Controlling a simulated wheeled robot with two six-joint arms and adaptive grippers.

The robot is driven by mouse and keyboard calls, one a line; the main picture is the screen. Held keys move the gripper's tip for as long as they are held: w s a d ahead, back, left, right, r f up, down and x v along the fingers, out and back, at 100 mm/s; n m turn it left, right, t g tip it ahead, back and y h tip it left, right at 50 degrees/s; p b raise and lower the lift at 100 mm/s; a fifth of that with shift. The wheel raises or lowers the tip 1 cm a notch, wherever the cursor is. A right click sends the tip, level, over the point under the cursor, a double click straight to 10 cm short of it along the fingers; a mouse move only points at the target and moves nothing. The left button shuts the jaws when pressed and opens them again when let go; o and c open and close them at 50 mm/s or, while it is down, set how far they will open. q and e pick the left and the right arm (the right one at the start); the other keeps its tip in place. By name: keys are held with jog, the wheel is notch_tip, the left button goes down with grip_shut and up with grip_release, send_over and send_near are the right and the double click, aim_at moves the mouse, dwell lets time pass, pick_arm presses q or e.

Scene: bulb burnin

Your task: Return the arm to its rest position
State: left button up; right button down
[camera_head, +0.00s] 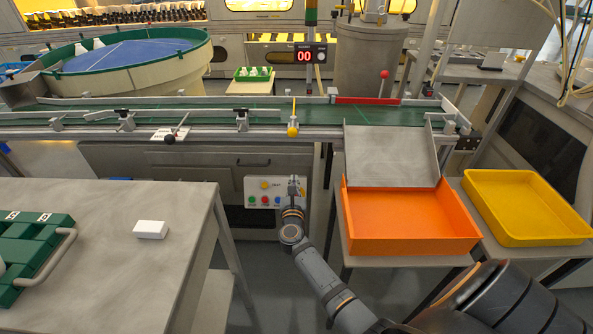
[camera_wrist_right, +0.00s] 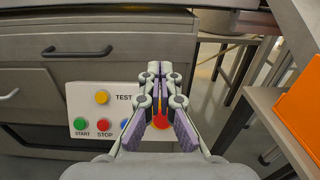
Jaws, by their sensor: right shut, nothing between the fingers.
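My right gripper (camera_head: 295,186) is shut and empty in front of the white button panel (camera_head: 254,184) on the grey cabinet. In the right wrist view the fingers (camera_wrist_right: 160,72) are closed together. The panel there (camera_wrist_right: 84,96) has a yellow TEST button (camera_wrist_right: 102,97), a green START button (camera_wrist_right: 82,124), a red STOP button (camera_wrist_right: 103,124) and a blue button (camera_wrist_right: 125,124). A red knob (camera_wrist_right: 161,118) shows between the finger links, partly hidden. I cannot tell whether the gripper touches the panel. My left gripper is not in view.
An orange bin (camera_head: 410,240) sits below a grey chute, with a yellow tray (camera_head: 530,205) beside it. A green conveyor (camera_head: 210,115) runs behind. Open floor lies between the tables.

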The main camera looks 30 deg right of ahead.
jog(key=shift+v, duration=1.25)
jog(key=shift+s+d+r, duration=0.1)
jog(key=shift+r, duration=0.05)
